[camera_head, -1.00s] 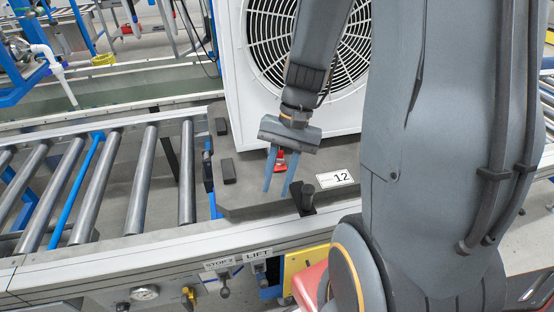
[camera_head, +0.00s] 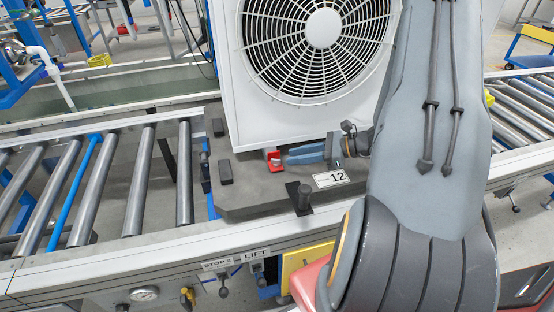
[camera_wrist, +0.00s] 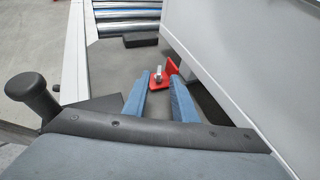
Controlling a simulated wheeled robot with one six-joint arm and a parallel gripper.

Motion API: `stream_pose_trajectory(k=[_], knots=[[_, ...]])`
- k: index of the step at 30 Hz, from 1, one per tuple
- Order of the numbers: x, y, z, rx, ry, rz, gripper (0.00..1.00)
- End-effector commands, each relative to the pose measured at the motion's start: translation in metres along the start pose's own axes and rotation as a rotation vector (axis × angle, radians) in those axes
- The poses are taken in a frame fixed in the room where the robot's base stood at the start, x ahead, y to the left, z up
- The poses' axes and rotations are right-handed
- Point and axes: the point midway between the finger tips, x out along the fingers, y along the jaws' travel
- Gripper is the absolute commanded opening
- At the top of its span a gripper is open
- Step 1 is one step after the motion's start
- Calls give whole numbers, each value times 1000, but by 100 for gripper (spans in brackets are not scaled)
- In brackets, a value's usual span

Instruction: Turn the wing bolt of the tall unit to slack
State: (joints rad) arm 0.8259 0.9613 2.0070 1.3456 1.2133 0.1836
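The tall unit (camera_head: 236,100) is a white box with a large round fan grille, standing on a grey pallet board (camera_head: 240,205). A small red bracket (camera_head: 275,165) sits at its lower front corner. In the wrist view the red bracket (camera_wrist: 172,69) carries a small silver piece (camera_wrist: 158,73), apparently the wing bolt; its angle is too small to read. My gripper (camera_head: 286,157) lies low along the unit's front, blue fingers pointing left at the bracket. In the wrist view my gripper (camera_wrist: 159,77) is open, with the silver piece just beyond and between the fingertips, seemingly untouched.
A black knob post (camera_head: 301,196) stands at the pallet's front edge beside a label reading 12 (camera_head: 331,178). Dark blocks (camera_head: 225,171) lie on the pallet's left part. A roller conveyor (camera_head: 110,190) runs to the left. STOP and LIFT controls (camera_head: 240,265) line the front rail.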

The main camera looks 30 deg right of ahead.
Motion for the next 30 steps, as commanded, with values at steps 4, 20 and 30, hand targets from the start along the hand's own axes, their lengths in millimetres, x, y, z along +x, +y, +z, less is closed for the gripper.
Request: stream_pose_trajectory(k=[4,20,30], knots=[[21,2,1,0,0,6,25],[73,2,0,-2,2,4,25],[72,1,0,-2,2,4,0]])
